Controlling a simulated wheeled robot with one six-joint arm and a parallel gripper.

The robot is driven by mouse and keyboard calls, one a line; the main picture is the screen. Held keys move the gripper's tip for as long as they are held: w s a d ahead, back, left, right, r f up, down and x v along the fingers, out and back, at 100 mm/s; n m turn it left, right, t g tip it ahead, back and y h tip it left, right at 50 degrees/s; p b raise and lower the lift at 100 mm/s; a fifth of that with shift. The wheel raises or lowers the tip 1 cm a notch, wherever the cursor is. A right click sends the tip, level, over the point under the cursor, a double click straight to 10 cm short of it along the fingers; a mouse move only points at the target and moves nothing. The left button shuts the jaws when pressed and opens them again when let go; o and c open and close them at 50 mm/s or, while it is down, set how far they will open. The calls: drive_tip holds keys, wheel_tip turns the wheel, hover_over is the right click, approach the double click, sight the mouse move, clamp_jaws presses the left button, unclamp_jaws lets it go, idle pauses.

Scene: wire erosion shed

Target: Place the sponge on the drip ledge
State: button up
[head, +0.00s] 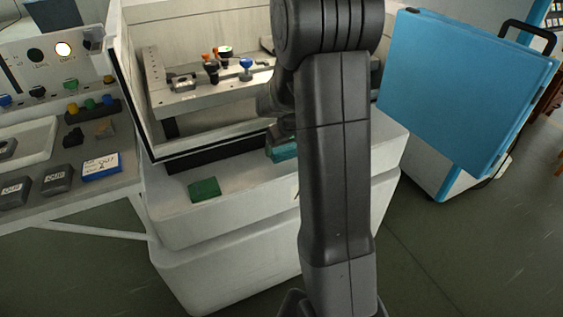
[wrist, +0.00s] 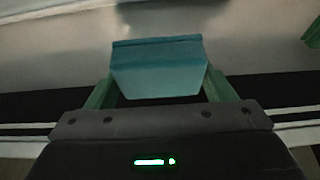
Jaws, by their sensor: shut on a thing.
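The teal sponge (wrist: 157,72) is held between the two green fingers of my gripper (wrist: 161,92) in the wrist view. In the head view the sponge (head: 284,152) shows just left of my arm, over the white drip ledge (head: 245,188) at the front of the machine. My arm hides part of the sponge and most of my gripper in the head view. I cannot tell whether the sponge touches the ledge. The pale ledge (wrist: 75,55) also shows beyond the sponge in the wrist view.
A green block (head: 204,189) lies on the ledge to the left. The machine's open tank with a fixture plate (head: 205,95) stands behind. A bench with dark blocks and a blue-and-white box (head: 102,166) is at left. A blue panel (head: 465,85) stands at right.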

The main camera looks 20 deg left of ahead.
sight(283, 156)
drive_tip(key=shift+f, duration=2.35)
drive_tip(key=shift+f+b, duration=0.2)
drive_tip(key=shift+b, duration=0.15)
drive_tip(key=o, duration=1)
drive_tip(key=shift+r, duration=0.1)
drive_tip(key=shift+c, duration=0.2)
drive_tip(key=shift+r, duration=0.4)
drive_tip(key=p+v, duration=0.1)
drive_tip(key=v, duration=1)
drive_tip(key=shift+s+d+r, duration=0.2)
